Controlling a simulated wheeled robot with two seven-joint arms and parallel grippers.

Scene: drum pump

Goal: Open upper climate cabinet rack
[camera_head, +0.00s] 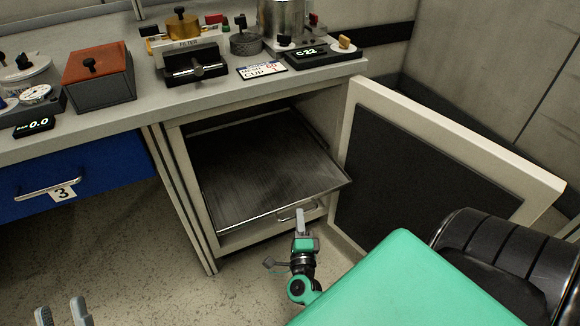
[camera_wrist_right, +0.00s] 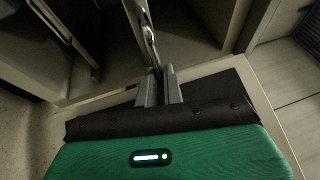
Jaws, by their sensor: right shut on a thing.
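The climate cabinet (camera_head: 190,195) stands under the worktop with its door (camera_head: 430,165) swung open to the right. The upper rack (camera_head: 265,160) is a flat dark metal tray. Its front edge appears to stick out a little past the cabinet opening. A small metal handle (camera_head: 286,214) is at the front of the rack. My right gripper (camera_head: 300,215) is at this handle and shut on it. In the right wrist view, the fingers (camera_wrist_right: 158,88) close around the handle bar (camera_wrist_right: 150,45). My left gripper (camera_head: 62,314) is at the lower left, its two fingers apart and empty.
The worktop (camera_head: 210,100) above holds a filter device (camera_head: 190,55), an orange-topped box (camera_head: 98,75) and several instruments. A blue drawer (camera_head: 70,185) marked 3 is left of the cabinet. The floor (camera_head: 130,255) at left is clear.

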